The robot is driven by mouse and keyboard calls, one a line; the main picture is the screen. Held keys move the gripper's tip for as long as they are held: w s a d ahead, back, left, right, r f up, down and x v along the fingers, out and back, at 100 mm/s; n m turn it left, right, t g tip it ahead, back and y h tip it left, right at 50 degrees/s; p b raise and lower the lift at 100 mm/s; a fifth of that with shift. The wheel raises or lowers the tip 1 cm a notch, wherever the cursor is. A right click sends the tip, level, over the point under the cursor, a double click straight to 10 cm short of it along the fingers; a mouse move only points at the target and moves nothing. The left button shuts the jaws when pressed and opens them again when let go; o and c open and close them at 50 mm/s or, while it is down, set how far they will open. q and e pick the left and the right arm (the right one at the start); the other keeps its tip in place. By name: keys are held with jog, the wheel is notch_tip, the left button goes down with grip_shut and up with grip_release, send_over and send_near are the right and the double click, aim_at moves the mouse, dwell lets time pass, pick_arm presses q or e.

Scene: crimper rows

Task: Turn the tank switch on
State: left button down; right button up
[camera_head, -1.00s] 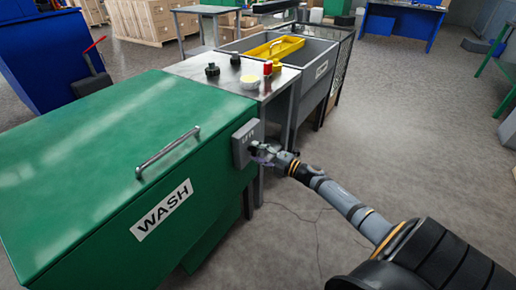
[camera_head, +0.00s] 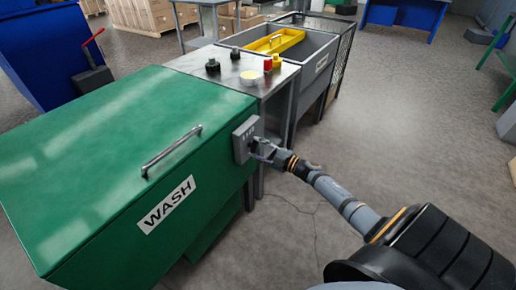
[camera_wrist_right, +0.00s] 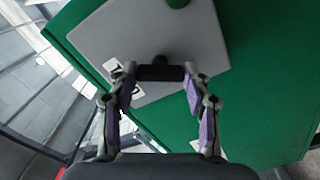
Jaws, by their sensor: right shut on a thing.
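The tank switch is a grey box (camera_head: 245,138) on the right end wall of the green wash tank (camera_head: 100,150), which carries a WASH label. In the right wrist view the grey switch plate (camera_wrist_right: 130,35) shows a black bar-shaped handle (camera_wrist_right: 160,73) and small white labels. My right gripper (camera_head: 258,148) is at the switch. In the right wrist view its two purple-padded fingers (camera_wrist_right: 160,78) stand at the two ends of the black handle, shut on it. In the head view the gripper largely hides the handle. My left gripper is not in view.
A steel table (camera_head: 225,77) with dark knobs, a pale round item and red and yellow pieces stands behind the tank. Beyond it is a grey sink (camera_head: 318,62) with a yellow tray (camera_head: 275,41). The floor (camera_head: 410,130) to the right is open.

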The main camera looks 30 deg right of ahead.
jog(key=shift+f, duration=0.1)
jog(key=o, duration=1.2)
jog(key=shift+c, duration=0.2)
jog(key=v, duration=1.2)
